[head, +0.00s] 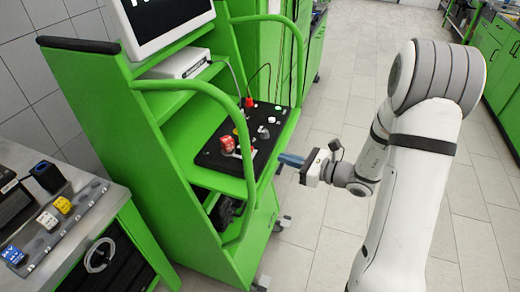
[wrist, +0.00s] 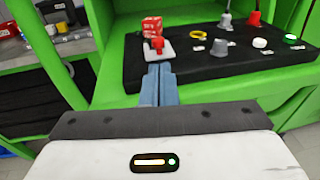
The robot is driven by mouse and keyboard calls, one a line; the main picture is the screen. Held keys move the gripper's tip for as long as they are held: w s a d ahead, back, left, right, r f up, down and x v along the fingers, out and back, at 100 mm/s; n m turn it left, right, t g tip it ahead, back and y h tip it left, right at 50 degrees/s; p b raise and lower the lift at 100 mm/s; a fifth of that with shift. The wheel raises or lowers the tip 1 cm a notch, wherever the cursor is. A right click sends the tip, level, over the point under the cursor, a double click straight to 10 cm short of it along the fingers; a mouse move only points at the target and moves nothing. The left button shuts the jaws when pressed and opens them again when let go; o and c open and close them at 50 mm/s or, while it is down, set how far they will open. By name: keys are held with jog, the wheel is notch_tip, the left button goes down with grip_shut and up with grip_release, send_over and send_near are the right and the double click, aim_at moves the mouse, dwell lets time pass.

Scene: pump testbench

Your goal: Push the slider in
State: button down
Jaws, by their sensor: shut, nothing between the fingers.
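My gripper (wrist: 158,70) is shut and empty, its blue fingers together and pointing at the black panel (wrist: 200,66). In the head view my gripper (head: 282,157) is at the panel's front right edge. A small red knob (wrist: 157,45) stands on a light grey plate (wrist: 172,52) on the panel, straight beyond the fingertips in the wrist view. It looks like the slider, though I cannot be sure. The fingertips overlap the plate's near edge in that view; I cannot tell whether they touch. A red block (wrist: 152,25) stands just behind the knob; it also shows in the head view (head: 227,144).
On the panel are a yellow ring (wrist: 198,34), a grey knob (wrist: 219,47), a white button (wrist: 260,43), a green-ringed button (wrist: 291,38) and upright plugs with cables. Green rails (head: 205,90) flank the panel in the head view. The floor (head: 320,210) near my arm is clear.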

aim_at(262, 161)
jog(key=p+x, duration=0.2)
jog(key=x, duration=0.6)
jog(key=shift+w+a, duration=0.1)
jog(key=shift+a, duration=0.15)
jog(key=shift+w, duration=0.1)
